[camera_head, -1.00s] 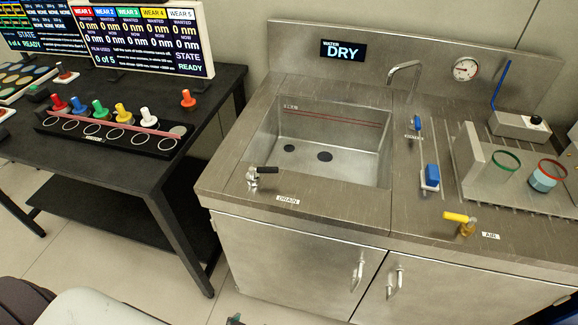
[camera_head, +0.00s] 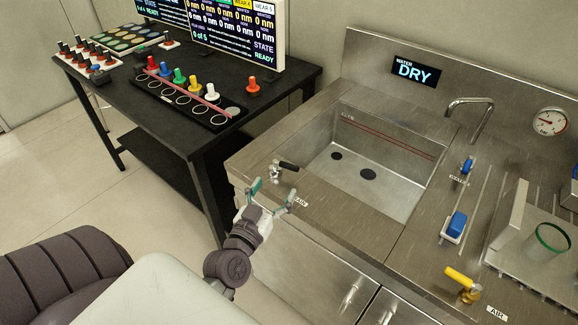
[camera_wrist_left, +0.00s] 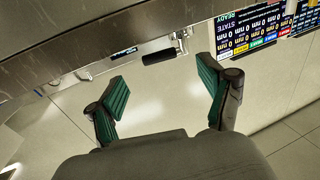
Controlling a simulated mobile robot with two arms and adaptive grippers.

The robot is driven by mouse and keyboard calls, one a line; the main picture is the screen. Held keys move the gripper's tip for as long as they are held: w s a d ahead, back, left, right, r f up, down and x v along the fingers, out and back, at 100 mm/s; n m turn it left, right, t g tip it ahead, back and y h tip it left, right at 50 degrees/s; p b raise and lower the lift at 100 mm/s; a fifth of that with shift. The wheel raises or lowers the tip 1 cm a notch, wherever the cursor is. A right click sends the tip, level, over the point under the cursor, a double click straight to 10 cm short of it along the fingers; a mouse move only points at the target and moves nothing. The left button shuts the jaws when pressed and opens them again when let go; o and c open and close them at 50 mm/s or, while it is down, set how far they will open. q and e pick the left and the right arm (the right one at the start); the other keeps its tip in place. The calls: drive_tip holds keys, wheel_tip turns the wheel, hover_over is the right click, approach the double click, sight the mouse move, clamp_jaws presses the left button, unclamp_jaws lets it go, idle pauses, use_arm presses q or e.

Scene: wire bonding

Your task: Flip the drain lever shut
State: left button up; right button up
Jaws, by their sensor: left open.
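The drain lever (camera_head: 287,166) has a black handle on a metal valve body at the front left corner of the sink (camera_head: 352,179). Its handle points right, toward the basin. In the left wrist view the black handle (camera_wrist_left: 159,56) shows beyond the fingers, near the counter edge. My left gripper (camera_head: 273,190) is open and empty, with green finger pads, just in front of the lever and apart from it. It also shows in the left wrist view (camera_wrist_left: 163,98), fingers spread. The DRAIN label (camera_head: 300,202) is partly hidden by a finger. My right gripper is not in view.
The display (camera_head: 415,70) reads DRY. A faucet (camera_head: 470,112), a blue lever (camera_head: 456,225) and a yellow lever (camera_head: 462,277) stand to the right. A black table (camera_head: 150,116) with colored pegs stands left.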

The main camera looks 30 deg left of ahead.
sight(286, 181)
use_arm(q)
drive_tip(key=w, duration=0.4)
drive_tip(key=w+a, duration=0.1)
drive_tip(key=w, duration=0.1)
drive_tip(key=shift+w+p, duration=0.3)
drive_tip(key=shift+p, duration=0.1)
drive_tip(key=shift+w+a, duration=0.15)
drive_tip(key=shift+w, duration=0.55)
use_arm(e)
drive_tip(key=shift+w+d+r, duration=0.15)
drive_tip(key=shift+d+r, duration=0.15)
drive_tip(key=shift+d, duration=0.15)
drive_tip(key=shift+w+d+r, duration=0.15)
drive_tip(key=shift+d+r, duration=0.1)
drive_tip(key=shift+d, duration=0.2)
